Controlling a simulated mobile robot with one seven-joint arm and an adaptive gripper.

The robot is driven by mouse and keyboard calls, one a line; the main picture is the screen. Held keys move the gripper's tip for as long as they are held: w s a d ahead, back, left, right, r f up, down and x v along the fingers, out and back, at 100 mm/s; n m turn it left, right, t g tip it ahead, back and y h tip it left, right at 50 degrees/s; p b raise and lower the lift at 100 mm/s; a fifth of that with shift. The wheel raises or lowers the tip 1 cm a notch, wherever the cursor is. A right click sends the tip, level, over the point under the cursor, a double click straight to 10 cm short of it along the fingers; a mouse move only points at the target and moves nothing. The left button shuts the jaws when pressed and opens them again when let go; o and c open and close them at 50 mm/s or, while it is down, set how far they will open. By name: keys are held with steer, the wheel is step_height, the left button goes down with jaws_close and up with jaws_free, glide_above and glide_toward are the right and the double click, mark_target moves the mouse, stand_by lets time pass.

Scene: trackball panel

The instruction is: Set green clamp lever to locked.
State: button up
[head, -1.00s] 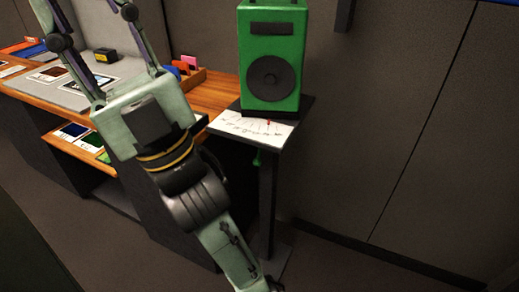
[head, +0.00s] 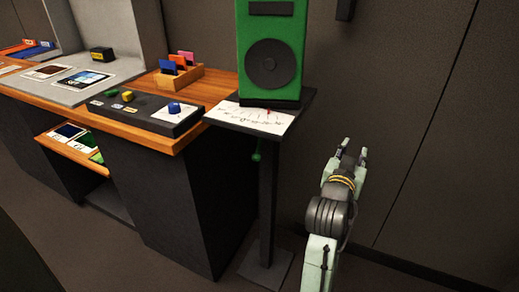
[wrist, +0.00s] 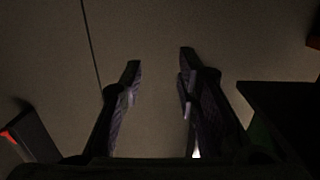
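The green clamp lever (head: 256,156) is a small green piece at the upper part of the dark stand post (head: 267,190), just under the stand's top plate (head: 305,104). It is too small to tell its setting. My gripper (head: 354,148) is to the right of the stand, apart from the lever and pointing up toward the wall. In the wrist view my gripper (wrist: 160,75) has its two fingers well apart with nothing between them. The lever cannot be made out clearly in the wrist view.
To the left is a wooden desk (head: 195,125) with a dark control panel (head: 150,118) and card holder (head: 180,80).

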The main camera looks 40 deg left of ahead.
steer(key=s+a+f+y, duration=0.1)
steer(key=s+a+f, duration=0.2)
steer(key=s+a, duration=0.5)
steer(key=n+y, duration=0.1)
steer(key=y, duration=0.2)
glide_toward(259, 146)
steer(key=p+x, duration=0.2)
steer(key=x, duration=0.8)
steer(key=shift+w+a, duration=0.2)
steer(key=shift+w, duration=0.1)
steer(key=shift+c, duration=0.6)
jaws_close()
